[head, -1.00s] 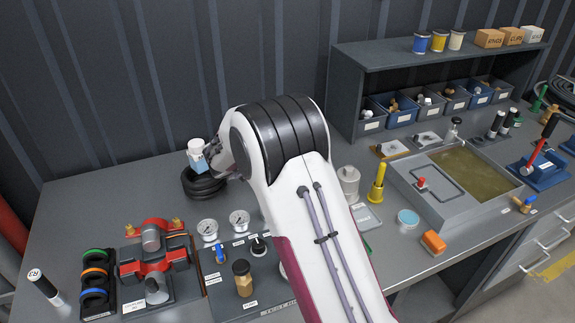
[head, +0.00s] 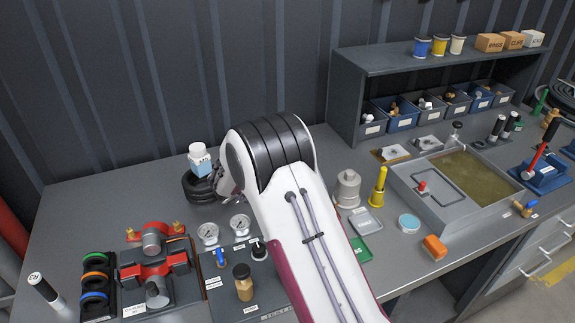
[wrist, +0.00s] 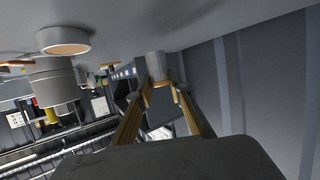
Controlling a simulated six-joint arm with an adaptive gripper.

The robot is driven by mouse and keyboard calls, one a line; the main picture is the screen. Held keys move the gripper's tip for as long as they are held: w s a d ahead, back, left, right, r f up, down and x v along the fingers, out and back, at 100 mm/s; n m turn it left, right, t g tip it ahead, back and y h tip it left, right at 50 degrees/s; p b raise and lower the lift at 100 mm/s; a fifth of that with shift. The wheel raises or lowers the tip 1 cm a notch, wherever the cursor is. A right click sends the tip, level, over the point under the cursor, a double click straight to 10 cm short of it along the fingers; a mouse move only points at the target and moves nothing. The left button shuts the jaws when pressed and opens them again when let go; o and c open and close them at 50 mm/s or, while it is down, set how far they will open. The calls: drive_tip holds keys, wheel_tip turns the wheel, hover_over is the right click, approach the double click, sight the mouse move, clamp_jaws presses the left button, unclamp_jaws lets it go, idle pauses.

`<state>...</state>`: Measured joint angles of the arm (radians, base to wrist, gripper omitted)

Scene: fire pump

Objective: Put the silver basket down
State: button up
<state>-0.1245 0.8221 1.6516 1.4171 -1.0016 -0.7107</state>
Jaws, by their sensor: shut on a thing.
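My gripper (wrist: 160,98) shows in the wrist view, where the picture looks upside down, with the grey bench top along the upper edge. Its two golden-brown fingers are shut on a small silver-grey cylinder, the silver basket (wrist: 155,66). The basket's far end is at or very close to the bench top; I cannot tell if it touches. In the head view my own arm hides the basket and the fingers.
A stepped grey housing (head: 347,188) stands right of my arm, beside a yellow-handled tool (head: 378,188). A white-and-blue bottle (head: 199,160) is by black rings (head: 197,188) on the left. Gauges (head: 208,232) stand in front. The shelf unit (head: 345,105) is behind.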

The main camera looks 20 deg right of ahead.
drive_tip(key=shift+f, duration=0.95)
drive_tip(key=shift+f, duration=0.65)
drive_tip(key=o, duration=0.9)
drive_tip(key=shift+r, duration=0.15)
drive_tip(key=shift+r, duration=0.5)
drive_tip(key=shift+v, duration=3.75)
